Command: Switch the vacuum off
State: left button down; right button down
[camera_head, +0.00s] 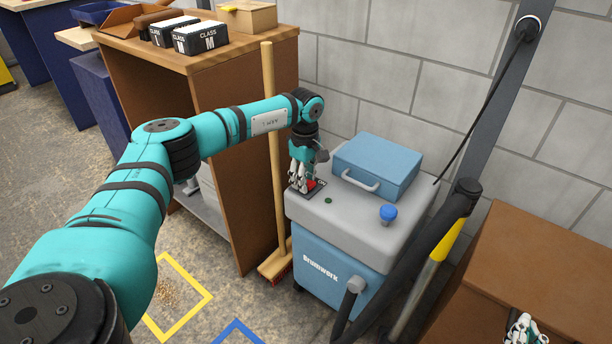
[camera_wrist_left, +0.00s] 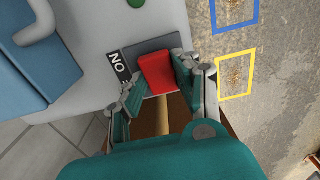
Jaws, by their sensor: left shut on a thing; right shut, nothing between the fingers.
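The vacuum (camera_head: 335,262) is a blue body with a grey top, against the block wall. On its top, a red switch (camera_head: 312,184) sits on a dark plate with a white-lettered label, and a green light (camera_head: 328,200) is close by. My left gripper (camera_head: 301,185) is over the switch. In the left wrist view its fingers (camera_wrist_left: 158,82) stand on either side of the red switch (camera_wrist_left: 155,70), shut on it. The switch's exact tilt is hard to tell. My right gripper (camera_head: 524,332) is shut and empty at the bottom right, partly cut off.
A blue case (camera_head: 378,166) and a blue knob (camera_head: 388,213) sit on the vacuum's top. A broom (camera_head: 272,150) leans on the brown cabinet (camera_head: 225,125) at left. A black hose (camera_head: 420,260) and a brown box (camera_head: 545,255) are at right. Yellow and blue floor squares lie in front.

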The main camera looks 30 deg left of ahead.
pick_arm(q)
jog(key=c, duration=1)
grip_release()
jog(key=shift+o, duration=0.2)
notch_tip(320, 180, up, 12)
